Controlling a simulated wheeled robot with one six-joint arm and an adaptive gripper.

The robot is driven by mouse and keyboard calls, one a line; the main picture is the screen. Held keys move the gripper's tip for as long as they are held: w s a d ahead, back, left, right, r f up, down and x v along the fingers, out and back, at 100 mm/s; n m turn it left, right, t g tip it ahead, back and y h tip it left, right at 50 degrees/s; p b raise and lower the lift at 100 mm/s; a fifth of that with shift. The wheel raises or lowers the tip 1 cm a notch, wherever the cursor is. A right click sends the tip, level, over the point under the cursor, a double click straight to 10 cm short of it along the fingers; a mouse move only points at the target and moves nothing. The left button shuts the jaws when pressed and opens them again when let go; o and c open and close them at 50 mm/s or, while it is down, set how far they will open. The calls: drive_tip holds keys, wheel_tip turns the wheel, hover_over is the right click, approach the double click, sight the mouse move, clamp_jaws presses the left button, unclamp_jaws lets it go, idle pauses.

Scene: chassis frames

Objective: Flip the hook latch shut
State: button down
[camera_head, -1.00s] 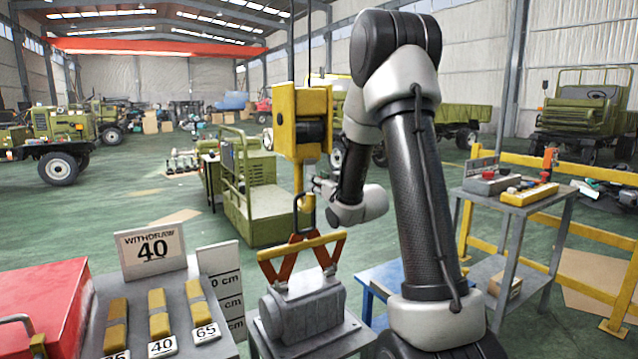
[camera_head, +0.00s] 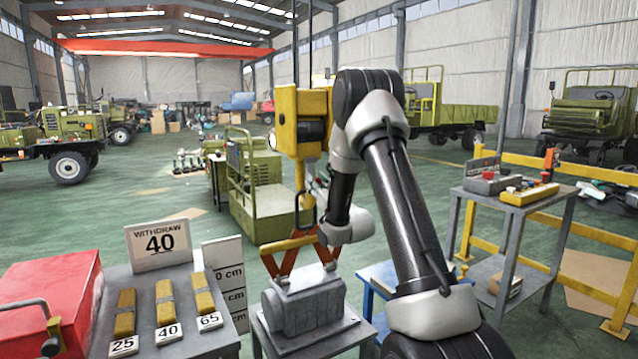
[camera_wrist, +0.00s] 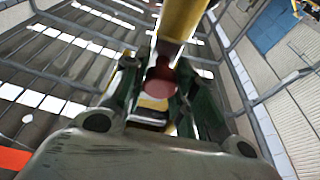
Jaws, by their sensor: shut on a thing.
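A yellow hoist block (camera_head: 289,121) hangs at the centre of the head view, with a yellow hook (camera_head: 303,177) below it. A dark link (camera_head: 307,214) hangs at the hook and joins orange sling legs (camera_head: 290,257) over a grey ribbed casting (camera_head: 305,306). My gripper (camera_wrist: 158,100) is beside the hook's right side, mostly hidden by my wrist in the head view. In the wrist view its dark fingers are closed around a small part at the yellow shank (camera_wrist: 185,22) and its dark red round end (camera_wrist: 161,80). The latch itself is hard to make out.
The casting rests on a grey stand (camera_head: 345,330). A grey table with the WITHDRAW 40 sign (camera_head: 158,246) and several yellow straps is at left, beside a red box (camera_head: 75,290). A grey cart (camera_head: 500,203) and yellow railing (camera_head: 590,255) are at right.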

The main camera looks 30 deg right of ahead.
drive_tip(key=shift+w+t, duration=0.15)
drive_tip(key=shift+t, duration=0.25)
drive_tip(key=c, duration=1.1)
unclamp_jaws()
drive_tip(key=shift+f, duration=0.1)
drive_tip(key=v, duration=1.2)
